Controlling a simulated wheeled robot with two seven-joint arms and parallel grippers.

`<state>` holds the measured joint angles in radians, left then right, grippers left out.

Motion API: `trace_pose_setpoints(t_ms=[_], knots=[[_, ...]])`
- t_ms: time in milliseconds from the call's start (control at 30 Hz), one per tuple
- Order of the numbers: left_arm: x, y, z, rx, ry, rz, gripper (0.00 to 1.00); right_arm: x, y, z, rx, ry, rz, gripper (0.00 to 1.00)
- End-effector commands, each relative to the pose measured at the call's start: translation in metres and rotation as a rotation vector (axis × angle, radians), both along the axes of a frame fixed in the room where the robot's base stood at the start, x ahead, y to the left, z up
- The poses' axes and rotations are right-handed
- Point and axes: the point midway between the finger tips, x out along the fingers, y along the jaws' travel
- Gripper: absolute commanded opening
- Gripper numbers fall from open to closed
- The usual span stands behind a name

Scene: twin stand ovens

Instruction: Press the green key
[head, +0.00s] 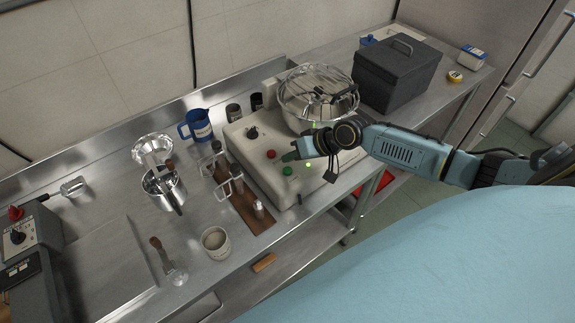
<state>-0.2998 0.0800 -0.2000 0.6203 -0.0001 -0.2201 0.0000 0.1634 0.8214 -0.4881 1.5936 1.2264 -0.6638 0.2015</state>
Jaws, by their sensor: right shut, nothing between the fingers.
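The green key (288,170) is a small round button on the sloped front of a cream mixer-like machine (258,172), in the head view. A red key (271,154) sits on the same panel, up and to the left of it. My right arm comes in from the right, and my right gripper (290,156) is shut and empty. Its fingertips show just above the green key in the picture, between it and the red key. I cannot tell how high they are over the panel. My left gripper is out of view.
A steel bowl with a wire guard (316,94) tops the machine. A black box (397,73) stands behind my right arm. A blue jug (197,126), steel pots (163,184), a cup (215,241) and tools crowd the steel counter to the left.

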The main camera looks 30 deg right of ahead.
Motion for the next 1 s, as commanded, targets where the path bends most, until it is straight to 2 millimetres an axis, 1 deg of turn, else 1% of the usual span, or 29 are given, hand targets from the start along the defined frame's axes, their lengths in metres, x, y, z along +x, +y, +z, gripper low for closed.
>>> trace_pose_setpoints(t_ms=[33, 200, 267, 1000], knots=[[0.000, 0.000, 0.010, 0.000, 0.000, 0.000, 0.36, 0.000, 0.000, 0.010, 0.000, 0.000, 0.000, 0.00], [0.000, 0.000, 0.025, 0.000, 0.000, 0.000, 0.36, 0.000, 0.000, 0.026, 0.000, 0.000, 0.000, 0.00], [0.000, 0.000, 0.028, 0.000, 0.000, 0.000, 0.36, 0.000, 0.000, 0.029, 0.000, 0.000, 0.000, 0.00], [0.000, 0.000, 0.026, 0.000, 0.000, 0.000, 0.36, 0.000, 0.000, 0.027, 0.000, 0.000, 0.000, 0.00]])
